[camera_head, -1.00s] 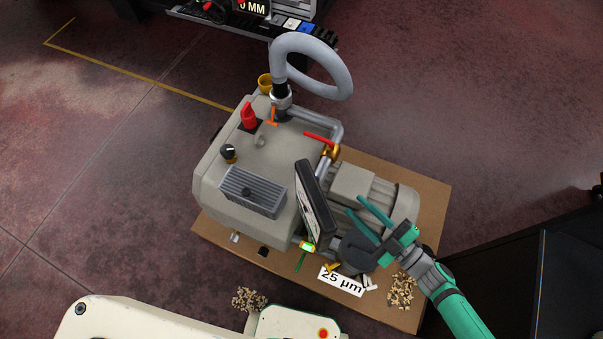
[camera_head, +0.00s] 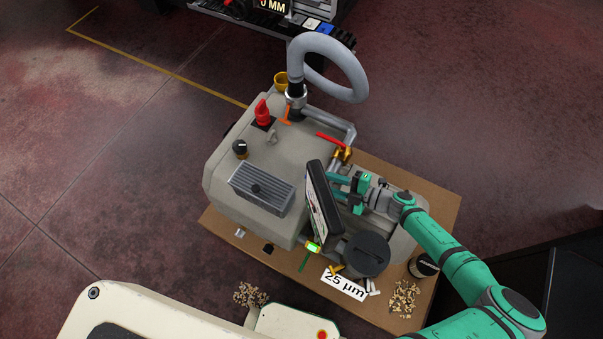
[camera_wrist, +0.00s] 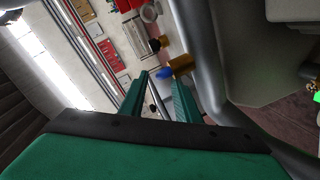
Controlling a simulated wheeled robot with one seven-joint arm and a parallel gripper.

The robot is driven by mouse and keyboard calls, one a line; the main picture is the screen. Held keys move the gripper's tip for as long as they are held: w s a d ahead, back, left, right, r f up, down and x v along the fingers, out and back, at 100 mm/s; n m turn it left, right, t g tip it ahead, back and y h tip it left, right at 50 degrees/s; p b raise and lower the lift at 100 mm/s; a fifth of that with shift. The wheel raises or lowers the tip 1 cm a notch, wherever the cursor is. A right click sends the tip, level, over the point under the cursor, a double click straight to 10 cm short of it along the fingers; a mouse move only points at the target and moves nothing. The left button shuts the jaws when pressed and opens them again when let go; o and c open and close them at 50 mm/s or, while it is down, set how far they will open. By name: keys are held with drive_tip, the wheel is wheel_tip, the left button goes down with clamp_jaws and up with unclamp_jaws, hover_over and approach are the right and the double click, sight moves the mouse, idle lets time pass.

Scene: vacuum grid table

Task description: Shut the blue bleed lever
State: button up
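A blue lever tip (camera_wrist: 165,73) shows in the wrist view, beside a brass fitting (camera_wrist: 181,65) on a grey pipe. It lies just beyond my fingertips, near the right finger, and the fingers are not closed around it. Most of the lever is hidden or seen end-on. My gripper (camera_wrist: 162,85) is open, with a clear gap between its green fingers. In the head view my gripper (camera_head: 335,184) reaches in behind the tilted display panel, close to the brass valve. The blue lever cannot be made out there.
The dark display panel (camera_head: 319,200) stands close to my fingers. A red lever (camera_head: 331,139) and brass valve (camera_head: 341,155) sit on the pipe just above. The pump housing (camera_head: 225,175) and grey hose (camera_head: 355,80) are farther left and back. Cardboard (camera_head: 440,205) lies underneath.

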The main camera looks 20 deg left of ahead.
drive_tip(key=x, duration=0.8)
drive_tip(key=shift+w, duration=0.1)
clamp_jaws()
drive_tip(key=shift+a, duration=0.1)
